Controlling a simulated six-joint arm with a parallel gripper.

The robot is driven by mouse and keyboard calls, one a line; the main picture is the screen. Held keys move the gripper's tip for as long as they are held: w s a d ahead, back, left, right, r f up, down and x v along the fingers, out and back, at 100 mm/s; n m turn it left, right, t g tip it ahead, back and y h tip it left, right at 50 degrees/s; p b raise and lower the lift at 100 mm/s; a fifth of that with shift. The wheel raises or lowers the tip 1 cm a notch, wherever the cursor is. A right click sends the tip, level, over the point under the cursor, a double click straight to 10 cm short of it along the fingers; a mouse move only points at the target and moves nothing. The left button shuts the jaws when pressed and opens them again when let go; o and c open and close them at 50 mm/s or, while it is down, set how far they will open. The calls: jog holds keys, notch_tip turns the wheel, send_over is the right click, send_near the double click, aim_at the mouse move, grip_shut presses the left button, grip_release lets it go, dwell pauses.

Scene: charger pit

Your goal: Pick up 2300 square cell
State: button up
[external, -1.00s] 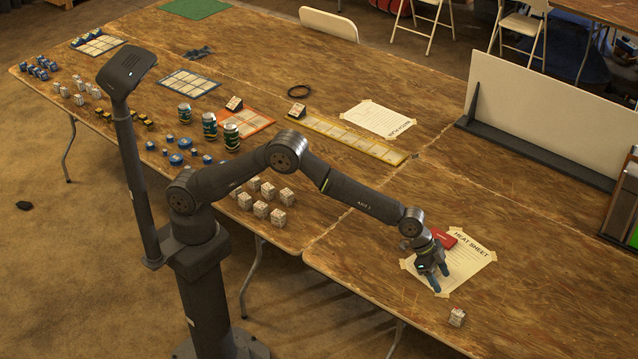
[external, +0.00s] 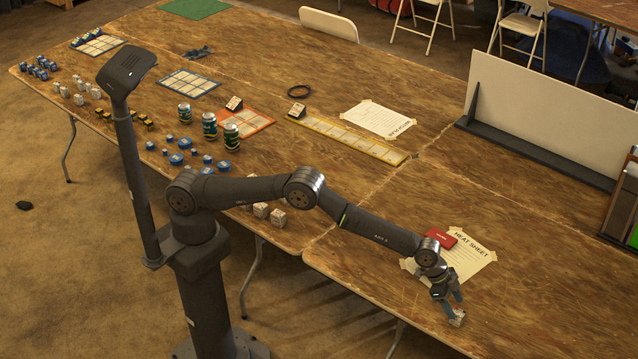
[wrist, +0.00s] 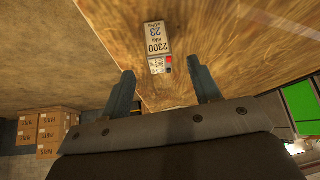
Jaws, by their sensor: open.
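The 2300 square cell (wrist: 157,46) is a small white block with dark "2300" lettering and a red spot at one end. In the wrist view it lies on the wooden table, ahead of and between my open fingertips. My gripper (wrist: 163,88) is open and empty, its two blue-grey fingers on either side of the view. In the external view my gripper (external: 456,308) is low over the near right part of the table. The cell (external: 457,320) shows just beside its fingertips. I cannot tell whether they touch it.
The heat sheet (external: 474,262) is taped to the table behind my gripper, with a red item (external: 440,238) by its corner. Several white blocks (external: 278,217) stand further left near the front edge. The table right of my gripper is clear.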

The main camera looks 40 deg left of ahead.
aim_at(458, 312)
jog(key=shift+x, duration=2.25)
jog(key=c, duration=1.2)
